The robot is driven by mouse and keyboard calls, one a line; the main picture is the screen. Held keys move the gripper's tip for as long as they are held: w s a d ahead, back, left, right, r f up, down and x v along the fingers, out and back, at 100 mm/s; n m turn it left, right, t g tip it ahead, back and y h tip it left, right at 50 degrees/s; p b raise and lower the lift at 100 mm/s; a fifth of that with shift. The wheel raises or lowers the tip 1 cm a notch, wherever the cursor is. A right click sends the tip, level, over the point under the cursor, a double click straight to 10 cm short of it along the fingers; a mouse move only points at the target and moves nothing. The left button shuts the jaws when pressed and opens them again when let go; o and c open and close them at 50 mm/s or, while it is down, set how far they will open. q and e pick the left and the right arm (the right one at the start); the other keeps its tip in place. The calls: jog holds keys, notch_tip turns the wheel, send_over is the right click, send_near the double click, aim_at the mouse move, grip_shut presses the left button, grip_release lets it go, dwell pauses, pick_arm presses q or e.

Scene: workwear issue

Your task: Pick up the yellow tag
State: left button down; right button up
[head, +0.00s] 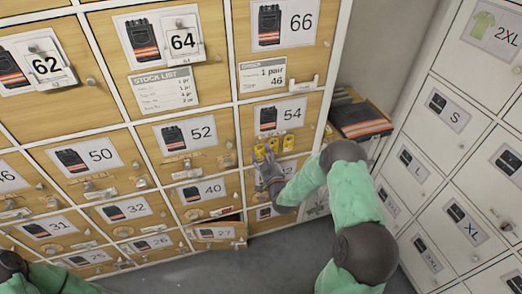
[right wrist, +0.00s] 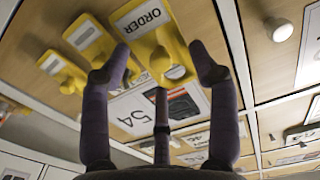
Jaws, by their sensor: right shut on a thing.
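Three yellow tags hang in a row on the wooden drawer front numbered 54 (head: 268,117). The leftmost yellow tag (head: 259,152) is at my right gripper (head: 264,162). In the right wrist view this tag (right wrist: 155,50) has a white label reading ORDER and lies between the fingers of my right gripper (right wrist: 160,65), which is shut on it. The other two tags, the middle one (head: 273,144) and the right one (head: 288,143), hang beside it; in the wrist view they are to its left (right wrist: 90,38) (right wrist: 62,70). My left gripper is out of view.
Numbered wooden drawers with round knobs fill the wall; drawer 27 (head: 219,232) looks slightly open. A stock list card (head: 163,89) is above left. Folded dark clothing with orange stripes (head: 360,118) lies right of the drawers. White lockers (head: 445,150) stand at right.

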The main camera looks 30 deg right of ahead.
jog(key=p+v, duration=0.2)
jog(key=v, duration=1.2)
jog(key=shift+s, duration=0.45)
jog(key=shift+a+f, duration=0.1)
jog(key=shift+f, duration=0.05)
